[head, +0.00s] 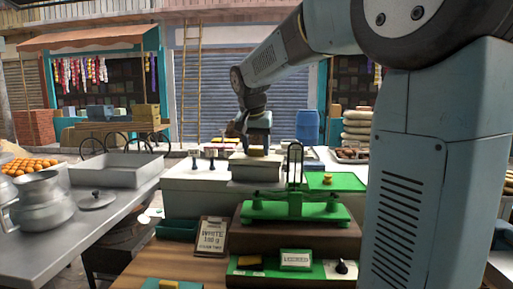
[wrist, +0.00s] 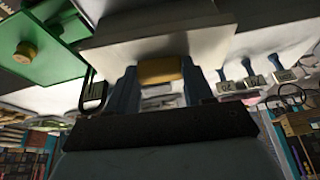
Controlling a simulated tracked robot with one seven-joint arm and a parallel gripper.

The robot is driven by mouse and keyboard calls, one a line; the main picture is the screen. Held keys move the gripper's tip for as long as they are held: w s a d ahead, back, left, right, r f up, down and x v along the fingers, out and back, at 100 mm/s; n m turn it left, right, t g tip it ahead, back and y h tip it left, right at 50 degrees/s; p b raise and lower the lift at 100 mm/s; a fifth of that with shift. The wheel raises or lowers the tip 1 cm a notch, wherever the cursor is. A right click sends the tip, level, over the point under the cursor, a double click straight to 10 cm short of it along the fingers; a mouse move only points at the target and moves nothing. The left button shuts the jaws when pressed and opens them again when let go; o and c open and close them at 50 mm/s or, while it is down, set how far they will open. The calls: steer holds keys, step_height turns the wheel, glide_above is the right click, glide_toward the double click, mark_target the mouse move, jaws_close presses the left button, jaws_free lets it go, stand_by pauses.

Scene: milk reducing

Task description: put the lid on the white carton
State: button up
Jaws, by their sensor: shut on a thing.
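My gripper (head: 256,143) points down over the white carton's right part. It is shut on the yellow knob of a pale, slab-like lid (head: 257,170). In the wrist view, the lid (wrist: 165,38) fills the upper middle, and my two fingers (wrist: 160,78) stand on either side of the yellow knob (wrist: 160,70). The white carton (head: 190,198) is a large box behind the green scale. The lid overlaps it in the head view; I cannot tell whether they touch. The carton's opening is hidden.
A green scale (head: 295,210) with a tall dark loop stands in front. A green panel with a yellow knob (head: 328,180) lies at right. Several blue-handled stamps or taps (wrist: 250,80) stand beside the lid. A clipboard (head: 211,236) leans in front; a metal jug (head: 38,205) stands left.

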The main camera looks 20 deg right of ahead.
steer(key=shift+f, duration=0.75)
stand_by(1.2)
steer(key=o, duration=1.4)
steer(key=shift+r, duration=0.1)
steer(key=shift+r, duration=3.4)
